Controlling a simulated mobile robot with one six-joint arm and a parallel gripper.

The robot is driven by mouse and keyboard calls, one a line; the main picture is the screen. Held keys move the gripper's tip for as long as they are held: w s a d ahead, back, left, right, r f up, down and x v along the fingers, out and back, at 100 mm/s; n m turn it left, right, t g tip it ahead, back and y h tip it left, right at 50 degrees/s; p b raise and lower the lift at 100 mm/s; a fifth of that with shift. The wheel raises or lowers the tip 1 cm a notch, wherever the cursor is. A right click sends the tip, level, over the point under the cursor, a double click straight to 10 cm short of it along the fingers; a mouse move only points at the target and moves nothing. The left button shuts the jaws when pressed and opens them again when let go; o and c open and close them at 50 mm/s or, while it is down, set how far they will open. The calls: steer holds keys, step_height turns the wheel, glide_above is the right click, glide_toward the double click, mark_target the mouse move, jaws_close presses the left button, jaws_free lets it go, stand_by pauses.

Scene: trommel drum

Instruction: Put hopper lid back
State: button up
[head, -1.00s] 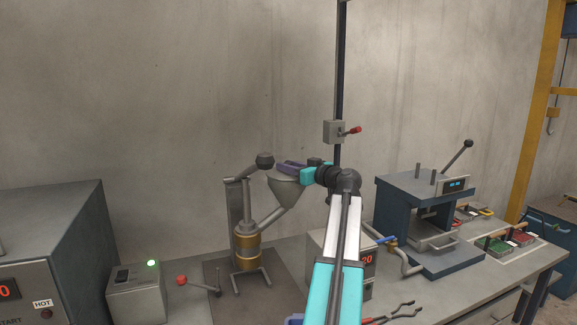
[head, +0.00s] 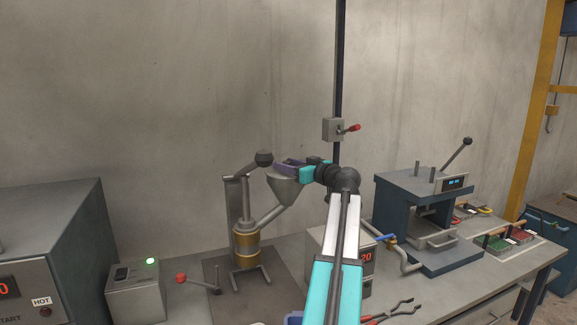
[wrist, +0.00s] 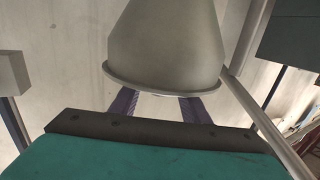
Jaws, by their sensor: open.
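The grey cone-shaped hopper (head: 285,190) stands at the middle of the bench, wide end up, joined by a slanted tube to the brass-banded barrel (head: 246,243). In the wrist view the hopper (wrist: 165,45) appears upside down, with its rim toward my gripper. My gripper (head: 287,164) is at the hopper's top, its purple fingers reaching over the mouth. In the wrist view my gripper (wrist: 158,104) is open, its fingers apart just beyond the rim. A small pale patch shows between them. I cannot clearly make out a separate lid; the fingers and rim hide the mouth.
A dark post (head: 341,70) with a switch box (head: 334,129) rises behind. A blue press (head: 420,205) stands right. Tongs (head: 390,311) lie at the front.

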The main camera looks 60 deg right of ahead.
steer(key=shift+r, duration=0.2)
steer(key=b+v, duration=0.3)
steer(key=v, duration=0.9)
steer(key=shift+f, duration=0.15)
stand_by(0.4)
